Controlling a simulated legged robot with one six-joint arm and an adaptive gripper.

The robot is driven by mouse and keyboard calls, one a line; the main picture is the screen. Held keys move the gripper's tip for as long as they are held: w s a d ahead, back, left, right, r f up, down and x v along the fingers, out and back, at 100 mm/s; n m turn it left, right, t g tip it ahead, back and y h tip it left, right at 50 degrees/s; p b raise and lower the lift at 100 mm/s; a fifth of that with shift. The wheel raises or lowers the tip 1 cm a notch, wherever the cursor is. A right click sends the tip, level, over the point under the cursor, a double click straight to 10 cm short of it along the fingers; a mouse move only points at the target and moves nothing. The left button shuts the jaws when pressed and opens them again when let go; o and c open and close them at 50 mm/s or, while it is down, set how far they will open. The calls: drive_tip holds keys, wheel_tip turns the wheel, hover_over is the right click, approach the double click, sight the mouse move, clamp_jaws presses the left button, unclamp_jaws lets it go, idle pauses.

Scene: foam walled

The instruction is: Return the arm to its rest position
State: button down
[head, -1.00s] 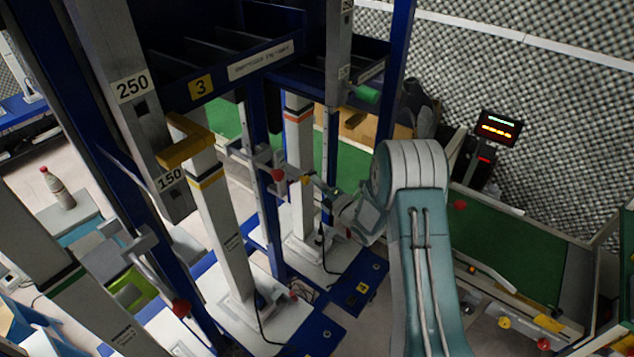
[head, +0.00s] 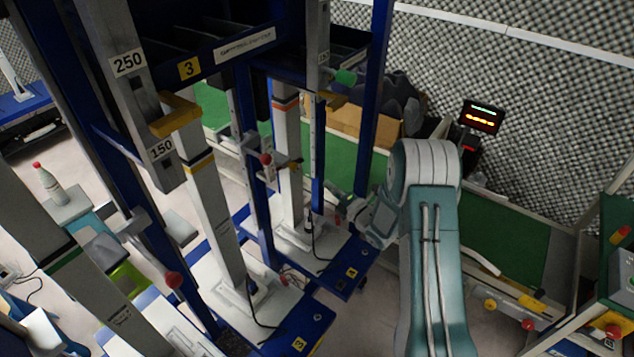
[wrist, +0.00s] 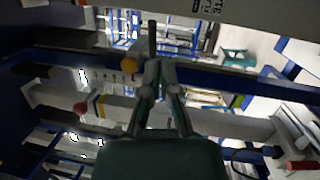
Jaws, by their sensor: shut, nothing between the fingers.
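My arm is bent, with its teal and grey links standing in the right half of the head view. My gripper (head: 342,204) shows small at the far side of the wrist, in front of a blue post of the rack. In the wrist view my gripper (wrist: 158,70) has its two grey fingers drawn together at the tips, with nothing between them. The dark wrist body fills the bottom of that view.
A blue rack (head: 215,62) with grey and white columns stands close on the left. A white column (head: 206,200) and a white column with an orange band (head: 288,150) rise beside the gripper. A lit display (head: 481,117) stands behind on the right.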

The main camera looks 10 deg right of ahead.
drive_tip(key=s+d, duration=0.2)
drive_tip(key=d, duration=0.2)
wheel_tip(320, 180, up, 12)
drive_tip(key=w+f+m+g+h, duration=0.1)
drive_tip(key=w+m+h, duration=0.1)
drive_tip(key=m+h, duration=0.4)
drive_tip(key=s+d+r+m+g+h, duration=0.25)
drive_tip(key=s+r+m+h, duration=0.25)
drive_tip(key=s+r+m, duration=0.35)
drive_tip(key=s+a+r+m+g, duration=0.1)
drive_tip(key=s+m, duration=0.3)
drive_tip(key=s, duration=0.6)
drive_tip(key=s+a+r+m+g, duration=0.1)
drive_tip(key=s+a+m+g, duration=0.2)
drive_tip(key=s, duration=0.6)
drive_tip(key=s+a+r+m+g, duration=0.1)
drive_tip(key=s+a+m+g, duration=0.1)
drive_tip(key=s, duration=0.8)
drive_tip(key=m+g, duration=0.1)
drive_tip(key=m, duration=0.1)
drive_tip(key=shift+s+r+m, duration=0.2)
drive_tip(key=shift+s+m, duration=0.15)
